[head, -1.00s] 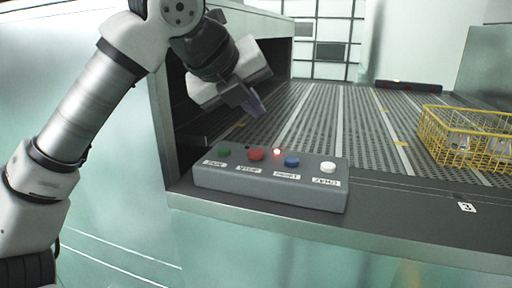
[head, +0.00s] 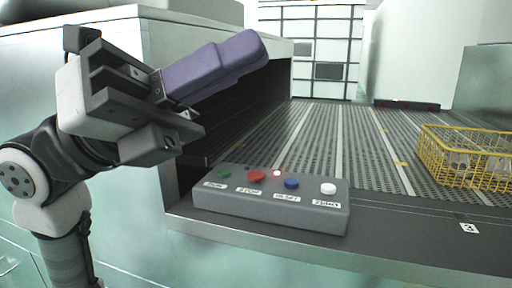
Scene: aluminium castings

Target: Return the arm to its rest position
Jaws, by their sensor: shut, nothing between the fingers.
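My gripper (head: 262,48) is in the head view at the upper left. Its purple fingers are closed together with nothing between them and point to the upper right. It is raised above and to the left of the grey button box (head: 270,212), apart from it. My arm reaches up from the lower left and is folded back near the machine's left side.
A yellow wire basket (head: 430,165) with pale items stands on the perforated conveyor (head: 325,140) at right. The machine housing (head: 215,25) is close behind my gripper.

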